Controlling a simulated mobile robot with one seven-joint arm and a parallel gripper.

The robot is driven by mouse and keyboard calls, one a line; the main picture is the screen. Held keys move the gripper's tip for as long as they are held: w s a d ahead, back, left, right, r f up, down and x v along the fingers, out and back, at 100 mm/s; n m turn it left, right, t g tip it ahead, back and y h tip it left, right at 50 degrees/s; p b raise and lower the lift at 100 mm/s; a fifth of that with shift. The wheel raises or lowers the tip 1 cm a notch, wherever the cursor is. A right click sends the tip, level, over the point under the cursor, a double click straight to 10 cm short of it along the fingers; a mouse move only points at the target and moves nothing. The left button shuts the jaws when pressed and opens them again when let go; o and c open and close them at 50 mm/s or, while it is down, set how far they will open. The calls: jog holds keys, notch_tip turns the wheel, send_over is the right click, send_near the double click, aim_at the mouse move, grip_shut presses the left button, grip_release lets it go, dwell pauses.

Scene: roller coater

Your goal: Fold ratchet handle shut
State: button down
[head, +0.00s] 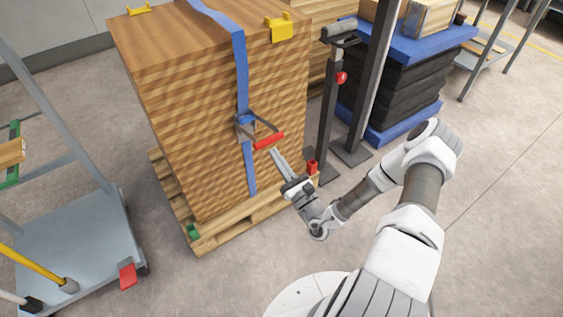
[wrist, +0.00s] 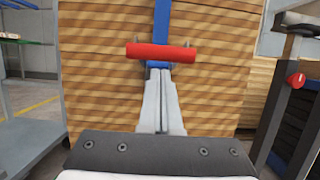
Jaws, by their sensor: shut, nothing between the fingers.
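The ratchet handle (head: 268,140) has a red grip and stands out from the ratchet body (head: 243,126), which sits on a blue strap (head: 241,75) running down the front of a tall wooden stack (head: 190,130). In the wrist view the red grip (wrist: 160,52) lies crosswise just beyond my fingertips. My gripper (head: 273,153) is shut and empty, its fingers pointing up at the handle from below. In the wrist view the gripper (wrist: 157,75) ends just below the red grip; I cannot tell whether it touches. The ratchet body is mostly hidden behind the grip there.
The stack stands on a wooden pallet (head: 232,232). A dark post (head: 326,115) with a red knob stands close on the right. A grey cart (head: 75,225) is at the left. Yellow corner protectors (head: 281,27) sit on the stack's top edges. Open floor lies in front.

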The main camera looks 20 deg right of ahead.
jog(key=shift+w+r, duration=0.2)
jog(key=shift+r, duration=0.2)
jog(key=shift+r+g+p, duration=0.3)
jog(key=shift+r+p, duration=0.2)
jog(key=shift+p, duration=0.5)
